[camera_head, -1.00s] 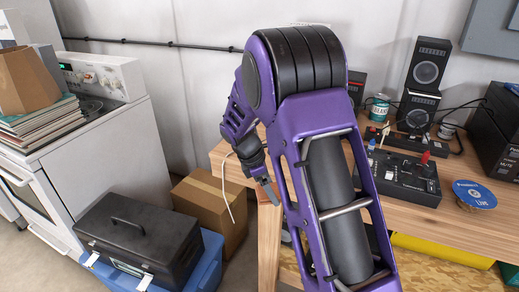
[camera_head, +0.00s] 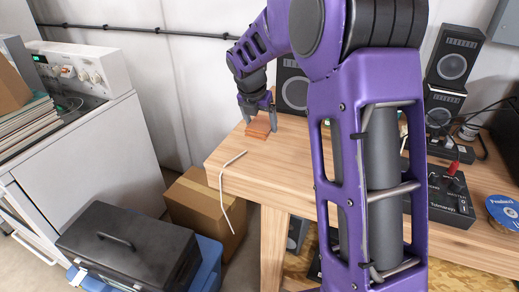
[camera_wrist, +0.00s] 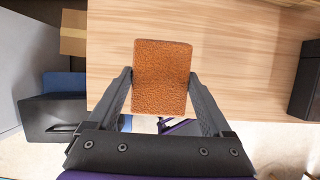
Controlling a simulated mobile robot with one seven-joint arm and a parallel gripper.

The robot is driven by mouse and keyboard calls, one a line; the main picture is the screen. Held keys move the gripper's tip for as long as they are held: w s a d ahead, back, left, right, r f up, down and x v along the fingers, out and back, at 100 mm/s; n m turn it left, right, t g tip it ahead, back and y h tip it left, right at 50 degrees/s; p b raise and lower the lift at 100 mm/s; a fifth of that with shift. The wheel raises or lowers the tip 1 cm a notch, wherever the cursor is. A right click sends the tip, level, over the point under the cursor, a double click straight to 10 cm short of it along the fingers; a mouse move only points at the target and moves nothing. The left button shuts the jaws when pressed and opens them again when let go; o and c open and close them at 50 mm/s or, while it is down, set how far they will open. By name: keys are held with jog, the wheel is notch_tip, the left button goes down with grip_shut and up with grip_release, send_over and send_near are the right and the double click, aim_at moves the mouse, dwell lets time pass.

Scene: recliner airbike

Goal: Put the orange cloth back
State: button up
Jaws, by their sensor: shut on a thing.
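The orange cloth (camera_head: 258,129) is a small, folded, orange-brown rectangle at the left end of the wooden table (camera_head: 300,180). My gripper (camera_head: 258,112) points down and is shut on it. In the wrist view the cloth (camera_wrist: 162,85) lies between the two dark fingers, one on each side, with the pale tabletop (camera_wrist: 230,60) behind most of it. I cannot tell whether its underside touches the tabletop or hangs just above it.
A white bent cord (camera_head: 226,190) hangs over the table's left edge. A speaker (camera_head: 292,88) stands right of my gripper. A control box (camera_head: 440,197) and a blue-labelled round item (camera_head: 503,212) are farther right. A black toolbox (camera_head: 125,245) and cardboard box (camera_head: 200,205) are below left.

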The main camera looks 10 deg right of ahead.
aim_at(256, 131)
notch_tip(256, 131, down, 4)
jog(key=shift+s+f+b, duration=0.15)
jog(key=shift+b, duration=0.15)
jog(key=shift+f+b, duration=0.4)
jog(key=shift+f, duration=2.25)
jog(key=shift+f, duration=0.1)
jog(key=o, duration=1)
jog(key=p+v, duration=0.1)
jog(key=v, duration=1.1)
jog(key=shift+d, duration=0.1)
